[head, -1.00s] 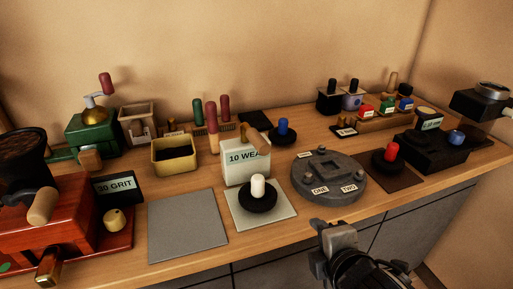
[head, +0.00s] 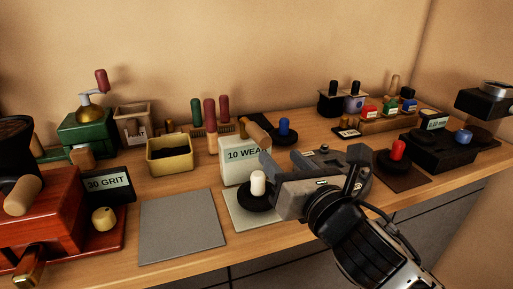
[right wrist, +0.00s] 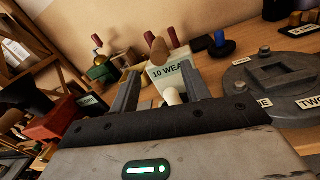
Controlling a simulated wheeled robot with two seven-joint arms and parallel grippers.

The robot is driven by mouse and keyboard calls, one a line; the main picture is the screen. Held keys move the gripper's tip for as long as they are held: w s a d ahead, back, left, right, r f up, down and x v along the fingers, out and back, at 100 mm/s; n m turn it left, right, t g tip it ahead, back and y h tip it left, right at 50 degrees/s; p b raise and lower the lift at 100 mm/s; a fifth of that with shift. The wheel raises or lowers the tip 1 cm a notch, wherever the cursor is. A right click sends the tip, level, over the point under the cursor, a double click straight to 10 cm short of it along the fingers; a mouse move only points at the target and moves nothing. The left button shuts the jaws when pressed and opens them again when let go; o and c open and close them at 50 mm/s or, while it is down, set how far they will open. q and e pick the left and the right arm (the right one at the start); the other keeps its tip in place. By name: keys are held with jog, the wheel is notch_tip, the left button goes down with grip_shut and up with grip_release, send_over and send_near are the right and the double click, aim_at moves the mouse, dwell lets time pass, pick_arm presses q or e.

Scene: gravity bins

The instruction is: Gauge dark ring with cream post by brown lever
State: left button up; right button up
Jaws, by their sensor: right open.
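The dark ring (head: 256,202) with the cream post (head: 258,182) stands upright on a pale square plate (head: 243,217). The brown lever (head: 257,136) sticks up at a tilt from the pale box labelled "10 WEA" (head: 236,172), just behind the ring. My right gripper (head: 279,155) is open and empty, to the right of the post, and hides part of the ring and plate. In the right wrist view, the top of the cream post (right wrist: 172,96) shows between the two spread fingers (right wrist: 159,73); the ring is hidden there. My left gripper is not in view.
A bare grey pad (head: 181,226) lies to the left. My right arm covers most of the round grey "ONE/TWO" base, which shows in the wrist view (right wrist: 285,82). A blue post (head: 284,127) and a red post (head: 398,149) on dark rings stand behind and right.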

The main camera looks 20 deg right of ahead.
aim_at(256, 132)
jog(key=w, duration=0.3)
jog(key=w+a, duration=0.1)
jog(key=w, duration=0.7)
jog(key=shift+w+a, duration=0.2)
jog(key=shift+a, duration=0.1)
grip_shut()
